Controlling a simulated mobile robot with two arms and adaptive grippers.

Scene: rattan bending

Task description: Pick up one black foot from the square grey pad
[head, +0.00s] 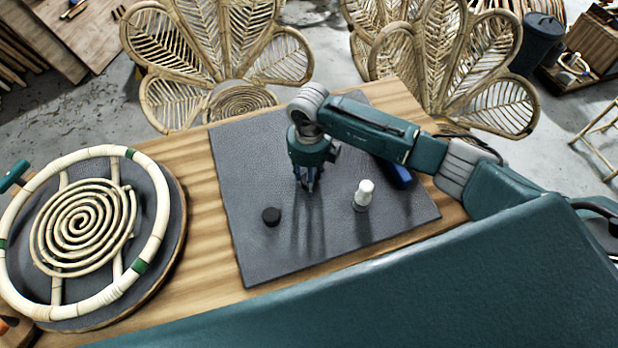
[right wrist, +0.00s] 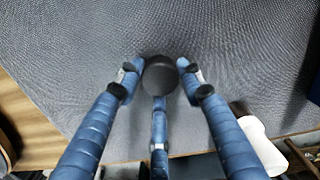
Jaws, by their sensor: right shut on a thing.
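The square grey pad (head: 240,175) lies on the wooden table. My right gripper (head: 310,187) points down over the middle of the pad. In the right wrist view its blue fingers close around a round black foot (right wrist: 160,75), which sits between the fingertips. In the head view that foot is hidden by the fingers. I cannot tell how far it is above the pad. My left gripper is not in view.
A white bottle (head: 363,196) stands on the pad right of my right gripper. A blue object (head: 400,174) lies partly behind my right arm. A round rattan frame with a spiral (head: 85,225) fills the table's left side. Rattan chairs (head: 215,55) stand behind the table.

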